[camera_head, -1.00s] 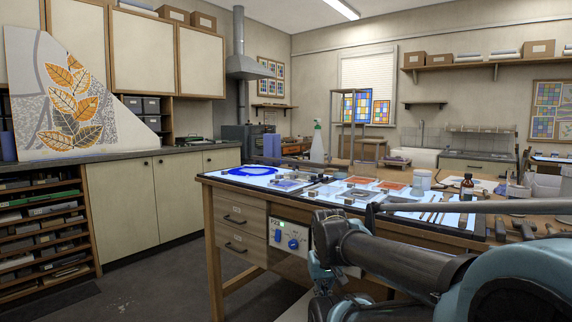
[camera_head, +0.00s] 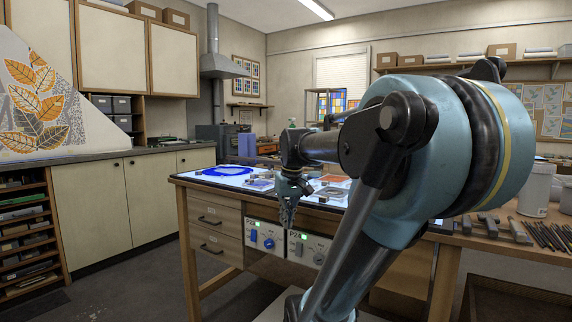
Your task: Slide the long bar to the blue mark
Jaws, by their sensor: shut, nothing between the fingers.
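My gripper (camera_head: 287,220) hangs fingers down in front of the workbench's front edge, just above the control boxes. Its fingers are together and hold nothing. I cannot make out the long bar with certainty; my arm covers much of the bench. A blue ring-like shape (camera_head: 230,172) lies on the lit bench top at the left, apart from my gripper. I cannot tell whether it is the blue mark. A control box with blue knobs (camera_head: 265,240) sits under the bench edge, left of and below the gripper tips.
The workbench (camera_head: 190,181) has drawers (camera_head: 216,220) at its left. A second control box (camera_head: 308,250) is beside the first. Glass pieces lie on the lit top. Several tools (camera_head: 490,226) and a white tub (camera_head: 535,190) are at the right. The floor at left is clear.

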